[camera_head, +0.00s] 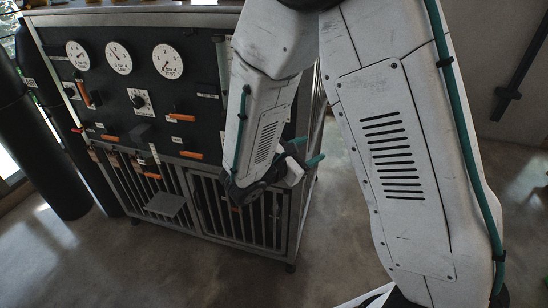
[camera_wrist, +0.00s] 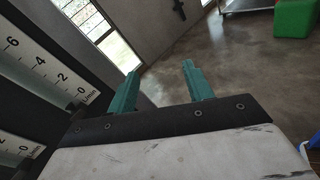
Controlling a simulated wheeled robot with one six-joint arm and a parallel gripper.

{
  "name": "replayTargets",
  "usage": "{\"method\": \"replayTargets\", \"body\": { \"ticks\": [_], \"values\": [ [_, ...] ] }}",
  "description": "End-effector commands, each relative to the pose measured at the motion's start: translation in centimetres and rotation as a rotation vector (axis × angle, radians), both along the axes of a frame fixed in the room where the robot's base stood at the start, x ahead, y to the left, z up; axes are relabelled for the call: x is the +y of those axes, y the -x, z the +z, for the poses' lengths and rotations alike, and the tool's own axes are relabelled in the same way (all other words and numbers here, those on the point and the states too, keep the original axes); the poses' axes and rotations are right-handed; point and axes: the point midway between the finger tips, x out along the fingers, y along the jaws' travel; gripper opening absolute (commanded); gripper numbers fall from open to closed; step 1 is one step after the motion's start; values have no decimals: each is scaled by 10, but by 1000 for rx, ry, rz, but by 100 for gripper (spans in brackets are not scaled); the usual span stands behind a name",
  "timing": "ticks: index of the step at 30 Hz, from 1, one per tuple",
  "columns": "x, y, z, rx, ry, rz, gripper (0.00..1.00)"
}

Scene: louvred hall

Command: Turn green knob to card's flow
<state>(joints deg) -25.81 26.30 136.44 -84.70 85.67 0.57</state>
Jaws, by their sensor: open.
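A black control panel (camera_head: 120,75) fills the front of a metal-framed cabinet at the left of the head view. A black knob on a white dial (camera_head: 139,99) sits mid-panel. I cannot make out a green knob or a card that I can read. Two white flow scales marked l/min show in the wrist view, an upper scale (camera_wrist: 45,65) and a lower scale (camera_wrist: 18,147). My gripper (camera_head: 307,151) is at the cabinet's right side, its teal fingers pointing right. In the wrist view my gripper (camera_wrist: 160,72) is open and empty. My arm hides the panel's right part.
Three round gauges (camera_head: 118,57) line the panel top. Several orange-handled levers (camera_head: 182,117) stick out below. A slatted lower door (camera_head: 240,220) and dark cylinders (camera_head: 45,150) flank the floor. A green box (camera_wrist: 295,18) stands far off. Floor right of the cabinet is clear.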

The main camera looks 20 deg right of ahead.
Motion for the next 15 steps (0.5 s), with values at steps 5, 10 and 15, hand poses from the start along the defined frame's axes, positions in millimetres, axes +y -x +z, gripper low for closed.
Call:
{"method": "replayTargets", "body": {
  "ticks": [5, 10, 15],
  "values": [
    [58, -36, -63, 113, 167, 312, 51],
    [95, -48, -104, 169, 247, 499, 51],
    [107, -52, -118, 186, 273, 568, 51]
  ]
}}
